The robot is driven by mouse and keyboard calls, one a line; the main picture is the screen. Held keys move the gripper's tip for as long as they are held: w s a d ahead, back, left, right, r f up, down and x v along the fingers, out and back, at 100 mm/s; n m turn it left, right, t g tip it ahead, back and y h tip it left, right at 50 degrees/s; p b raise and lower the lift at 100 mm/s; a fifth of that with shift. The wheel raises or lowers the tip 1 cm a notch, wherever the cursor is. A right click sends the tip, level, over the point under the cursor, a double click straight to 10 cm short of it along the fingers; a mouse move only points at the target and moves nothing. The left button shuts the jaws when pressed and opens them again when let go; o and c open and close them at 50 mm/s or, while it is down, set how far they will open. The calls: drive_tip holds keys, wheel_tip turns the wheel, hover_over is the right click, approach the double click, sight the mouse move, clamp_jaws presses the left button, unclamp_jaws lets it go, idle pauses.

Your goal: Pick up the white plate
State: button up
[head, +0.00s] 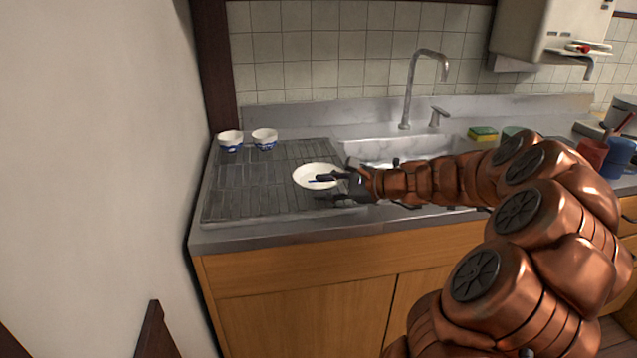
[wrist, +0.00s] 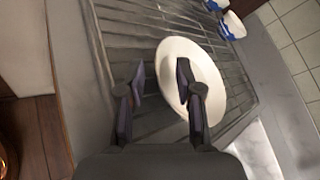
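The white plate (head: 312,170) lies on the dark slatted drying rack (head: 240,190) beside the sink. My gripper (head: 322,188) reaches in from the right, over the plate's near side. In the wrist view, the plate (wrist: 205,75) shows past my fingers, and my gripper (wrist: 158,88) is open with nothing between the fingertips. The right finger overlaps the plate in that picture, and the left finger is beyond its left edge. I cannot tell whether either finger touches the plate.
Two white and blue bowls (head: 231,139) (head: 265,138) stand at the rack's back left. The steel sink (head: 400,150) with its tap (head: 410,90) is to the right. A yellow-green sponge (head: 482,134) lies behind my arm. A wall borders the counter on the left.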

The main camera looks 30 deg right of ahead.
drive_tip(key=shift+w+a+f, duration=0.1)
drive_tip(key=shift+w+a, duration=0.2)
drive_tip(key=shift+w, duration=0.05)
clamp_jaws()
idle(0.3)
